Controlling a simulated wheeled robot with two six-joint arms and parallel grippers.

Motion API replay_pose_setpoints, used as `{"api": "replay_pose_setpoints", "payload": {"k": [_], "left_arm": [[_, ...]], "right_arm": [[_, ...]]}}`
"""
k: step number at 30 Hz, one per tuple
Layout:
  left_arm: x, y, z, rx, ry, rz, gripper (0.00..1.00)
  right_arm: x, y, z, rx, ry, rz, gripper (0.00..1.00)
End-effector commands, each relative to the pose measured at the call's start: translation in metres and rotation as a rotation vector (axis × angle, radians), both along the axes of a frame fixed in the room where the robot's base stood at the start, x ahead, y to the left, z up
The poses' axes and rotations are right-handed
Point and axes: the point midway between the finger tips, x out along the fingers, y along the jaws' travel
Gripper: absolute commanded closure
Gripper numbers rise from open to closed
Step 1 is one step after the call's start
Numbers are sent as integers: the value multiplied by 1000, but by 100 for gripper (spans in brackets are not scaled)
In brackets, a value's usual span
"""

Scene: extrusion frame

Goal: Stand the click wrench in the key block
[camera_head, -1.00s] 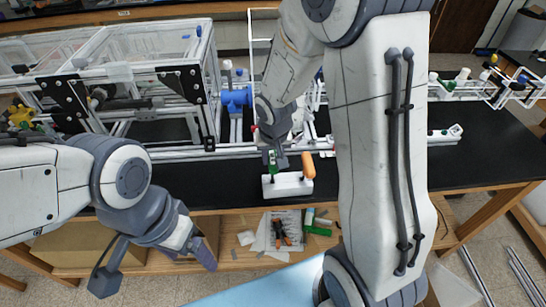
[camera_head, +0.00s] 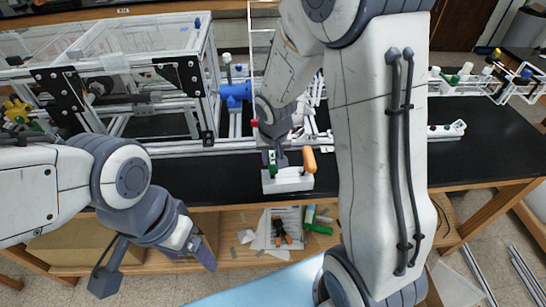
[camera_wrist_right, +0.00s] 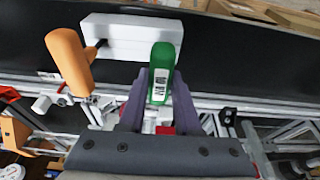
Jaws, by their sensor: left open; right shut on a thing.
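The white key block (camera_head: 290,183) sits near the front edge of the black bench, and it fills the top of the right wrist view (camera_wrist_right: 125,38). An orange-handled tool (camera_head: 309,160) stands in its right end in the head view. My right gripper (camera_wrist_right: 160,95) is shut on a green-handled tool with a printed label, seemingly the click wrench (camera_wrist_right: 162,72). In the head view the green part (camera_head: 272,170) is at the block's left end. I cannot tell whether its lower end is in a hole. My left gripper (camera_head: 155,264) is open and empty, in front of the bench.
An aluminium extrusion frame (camera_head: 180,148) runs along the bench behind the block, with a blue fitting (camera_head: 235,93) on it. A lower shelf (camera_head: 235,255) holds papers and tools.

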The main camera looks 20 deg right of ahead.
Motion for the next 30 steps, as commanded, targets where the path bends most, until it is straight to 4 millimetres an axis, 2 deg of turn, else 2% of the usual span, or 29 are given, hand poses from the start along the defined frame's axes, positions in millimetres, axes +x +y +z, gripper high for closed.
{"api": "replay_pose_setpoints", "payload": {"k": [2, 3, 5, 14, 17, 30], "left_arm": [[0, 0, 0, 0, 0, 0, 20], [0, 0, 0, 0, 0, 0, 20], [0, 0, 0, 0, 0, 0, 20], [0, 0, 0, 0, 0, -1, 20], [0, 0, 1, 0, 0, -3, 20], [0, 0, -2, 0, 0, -2, 20]], "right_arm": [[0, 0, 0, 0, -1, 0, 100], [0, 0, 0, 0, -1, 0, 57], [0, 0, 0, 0, -1, 0, 34], [0, 0, 0, 0, 0, 0, 33], [-1, 0, 6, -1, -3, 1, 33], [-20, 6, 81, 2, -7, 0, 33]]}}
